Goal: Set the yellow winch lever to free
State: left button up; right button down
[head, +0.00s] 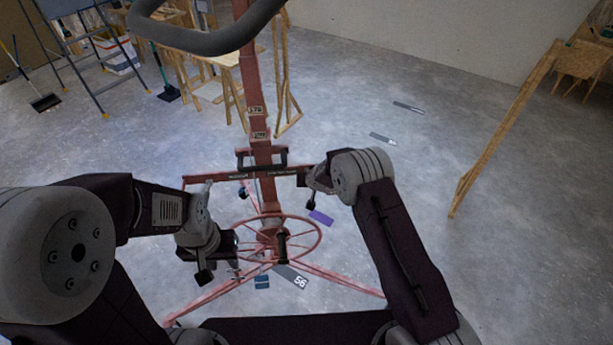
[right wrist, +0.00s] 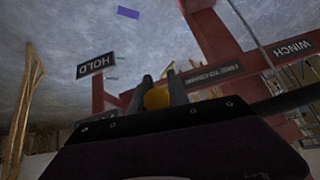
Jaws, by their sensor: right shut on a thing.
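The yellow winch lever's rounded end (right wrist: 157,98) shows between the two dark fingers of my right gripper (right wrist: 161,89) in the right wrist view. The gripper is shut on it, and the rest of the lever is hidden. A HOLD plate (right wrist: 96,65) is left of the fingers. In the head view my right gripper (head: 311,184) is at the right end of the red crossbar, and the yellow lever cannot be made out. My left gripper (head: 233,269) is beside the left rim of the red handwheel (head: 318,247); its jaw opening is unclear.
The red lift's mast (head: 255,80) rises in the middle, with splayed legs (head: 340,282) on the floor below. A WINCH plate (right wrist: 292,48) is on the red frame. Wooden trestles (head: 284,80) stand behind, and a wooden frame (head: 505,125) stands right. Floor on the right is mostly clear.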

dwell(0.3)
jog(key=c, duration=1.3)
grip_release()
jog(key=shift+s+r+b, duration=0.25)
jog(key=shift+r+b, duration=0.15)
jog(key=shift+b, duration=0.05)
jog(key=b+v, duration=0.1)
jog(key=v, duration=0.7)
jog(key=shift+s+d, duration=0.1)
